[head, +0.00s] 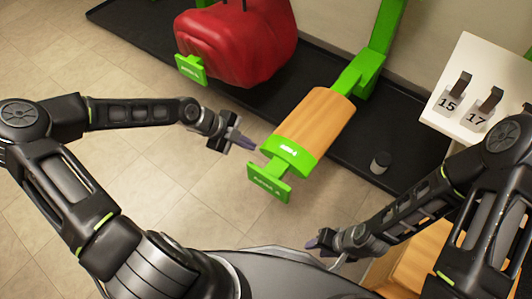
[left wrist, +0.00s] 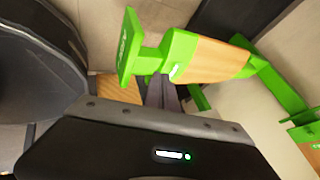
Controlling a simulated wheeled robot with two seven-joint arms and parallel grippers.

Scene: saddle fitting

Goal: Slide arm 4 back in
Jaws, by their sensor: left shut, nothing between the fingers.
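A padded wooden arm (head: 316,120) with a green end band (head: 289,152) sticks out from a green post (head: 378,50). At its near end a green plate (head: 269,183) stands off from the band on a short green stem; its label is too small to read surely. In the left wrist view the plate (left wrist: 130,45) and wooden bar (left wrist: 212,62) show close ahead. My left gripper (head: 246,143) is shut and empty, just left of the band; its fingers (left wrist: 162,96) appear under the stem. Contact cannot be told. My right gripper (head: 317,241) is low, apart from the arm; its opening is unclear.
A red saddle-like cover (head: 240,45) sits on another arm with a green plate (head: 190,69) at the upper left. A dark cylinder (head: 380,162) stands on the black mat (head: 405,140). A white shelf with numbered tags (head: 462,100) is at right. The tiled floor at left is clear.

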